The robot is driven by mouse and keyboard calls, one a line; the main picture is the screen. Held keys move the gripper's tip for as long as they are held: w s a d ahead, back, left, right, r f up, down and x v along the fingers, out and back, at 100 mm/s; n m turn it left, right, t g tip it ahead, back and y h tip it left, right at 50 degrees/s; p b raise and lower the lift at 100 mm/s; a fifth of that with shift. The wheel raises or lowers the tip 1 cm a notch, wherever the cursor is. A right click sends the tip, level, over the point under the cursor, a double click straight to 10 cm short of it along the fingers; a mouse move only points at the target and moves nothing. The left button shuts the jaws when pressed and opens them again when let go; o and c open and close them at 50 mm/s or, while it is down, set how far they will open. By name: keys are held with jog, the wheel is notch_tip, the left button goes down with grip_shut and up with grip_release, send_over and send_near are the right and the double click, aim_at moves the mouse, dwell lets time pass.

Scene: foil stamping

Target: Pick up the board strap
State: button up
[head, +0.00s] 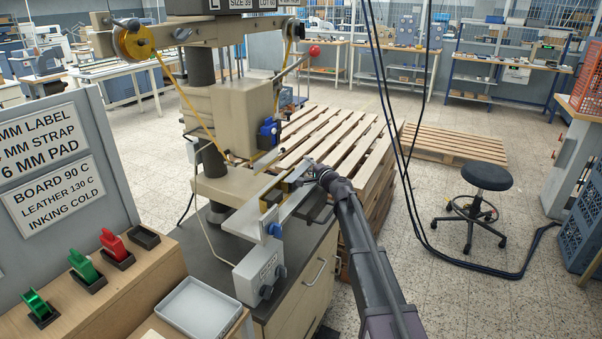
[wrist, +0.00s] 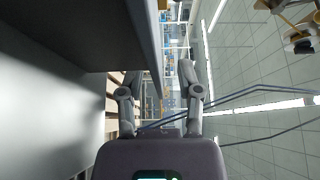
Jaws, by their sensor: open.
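I cannot make out a thing that is clearly the board strap in either view. My gripper (head: 318,170) is at the stamping press (head: 235,110), beside its metal bed rail (head: 285,208); the arm partly hides that spot. A large grey surface (wrist: 45,110) and a dark slab (wrist: 95,35) lie close on the left side of that view.
Pallets (head: 340,140) stand behind; a stool (head: 484,180) and hanging cables (head: 391,120) are right. The right floor is mostly clear.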

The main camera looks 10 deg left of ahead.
grip_shut()
jog(key=shift+r, duration=0.1)
dwell(0.4)
notch_tip(320, 180, up, 3)
jog(key=p, duration=0.3)
jog(key=shift+r, duration=0.15)
jog(key=s+d+p, duration=0.1)
jog(key=s+d, duration=0.1)
jog(key=s, duration=0.5)
jog(key=s+d+r+p, duration=0.1)
jog(key=s+d, duration=0.1)
jog(key=s, duration=0.6)
jog(key=shift+s+r, duration=0.2)
jog(key=shift+r, duration=0.05)
jog(key=shift+w+a+f+b, duration=0.45)
jog(key=shift+w, duration=1.1)
jog(key=shift+w+a+f+b, duration=0.4)
jog(key=shift+w+f+b, duration=0.1)
jog(key=shift+w, duration=1.05)
jog(key=shift+w+a+f+b, duration=0.45)
jog(key=shift+w, duration=1.1)
